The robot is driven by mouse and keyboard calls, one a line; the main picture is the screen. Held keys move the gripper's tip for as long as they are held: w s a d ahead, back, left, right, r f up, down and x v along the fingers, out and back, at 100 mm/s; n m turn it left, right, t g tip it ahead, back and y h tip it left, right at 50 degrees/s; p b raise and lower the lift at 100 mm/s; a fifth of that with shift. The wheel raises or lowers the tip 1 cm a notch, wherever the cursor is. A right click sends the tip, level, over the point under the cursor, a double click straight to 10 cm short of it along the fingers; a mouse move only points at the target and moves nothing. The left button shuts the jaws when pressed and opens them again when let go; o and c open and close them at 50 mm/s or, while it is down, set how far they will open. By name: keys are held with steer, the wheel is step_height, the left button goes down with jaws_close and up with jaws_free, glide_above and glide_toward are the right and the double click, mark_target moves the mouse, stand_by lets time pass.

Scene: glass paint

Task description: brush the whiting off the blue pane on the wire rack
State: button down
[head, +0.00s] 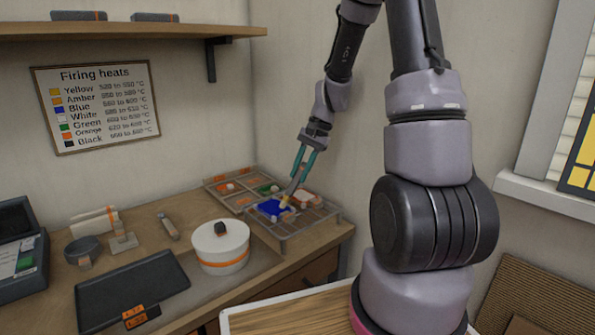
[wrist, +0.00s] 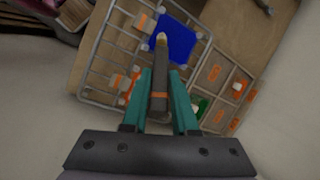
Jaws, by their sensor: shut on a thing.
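The blue pane (head: 268,207) lies on the wire rack (head: 294,240) at the back right of the bench. In the wrist view the blue pane (wrist: 176,40) lies near the edge of the wire rack (wrist: 84,72). My gripper (head: 301,172) is above the rack, its teal fingers shut on a brush. The brush (wrist: 160,76) has a dark handle with an orange band and a pale tip. The tip is over or against the blue pane's edge; I cannot tell whether it touches. Whiting on the pane is too small to make out clearly.
Other small pieces with orange tags (wrist: 124,84) lie on the rack. A compartment tray (wrist: 222,84) stands beside it. On the bench are a white lidded pot (head: 220,250), a dark flat tray (head: 130,290) and a grey round holder (head: 82,250). A firing heats chart (head: 97,105) hangs behind.

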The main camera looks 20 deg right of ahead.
steer(key=shift+w+a, duration=1.35)
steer(key=shift+w, duration=1.65)
steer(key=shift+s+d+f, duration=0.1)
steer(key=shift+s+d, duration=0.35)
steer(key=shift+s, duration=0.55)
steer(key=shift+s+d+r, duration=0.1)
steer(key=shift+s+d, duration=0.3)
steer(key=shift+s, duration=0.65)
steer(key=shift+s+d+f, duration=0.1)
steer(key=shift+s+d, duration=0.35)
steer(key=shift+s, duration=0.55)
steer(key=shift+r, duration=2.55)
step_height(320, 180, up, 11)
